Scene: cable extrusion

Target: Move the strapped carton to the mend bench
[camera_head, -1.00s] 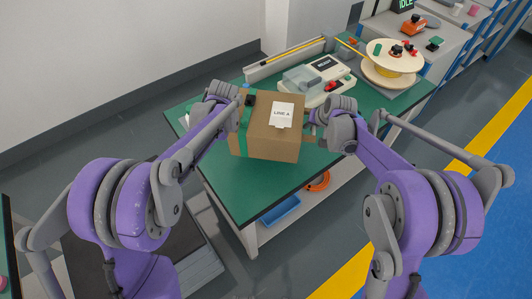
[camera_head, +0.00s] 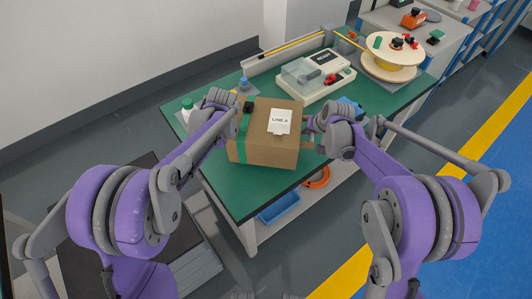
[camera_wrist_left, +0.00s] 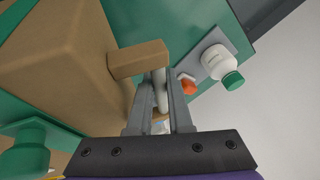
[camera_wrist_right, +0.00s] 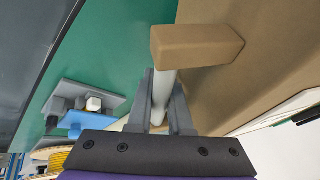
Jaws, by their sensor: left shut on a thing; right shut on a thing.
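The brown strapped carton (camera_head: 268,150) has a green strap (camera_head: 242,150) and a white LINE A label (camera_head: 280,121). It is over the near part of the green bench top (camera_head: 235,195); I cannot tell whether it touches. My left gripper (camera_head: 238,106) is shut on the carton's left handle, a pale bar with a brown end block (camera_wrist_left: 138,59). My right gripper (camera_head: 314,125) is shut on the matching right handle, whose brown block (camera_wrist_right: 196,46) shows in the right wrist view. The carton looks about level.
A white device (camera_head: 316,75) stands on the bench behind the carton, with a yellow spool (camera_head: 390,57) to its right. A white bottle (camera_wrist_left: 216,62) with a green cap stands left. A blue item (camera_head: 347,105) lies right. A blue bin (camera_head: 279,207) sits on the lower shelf.

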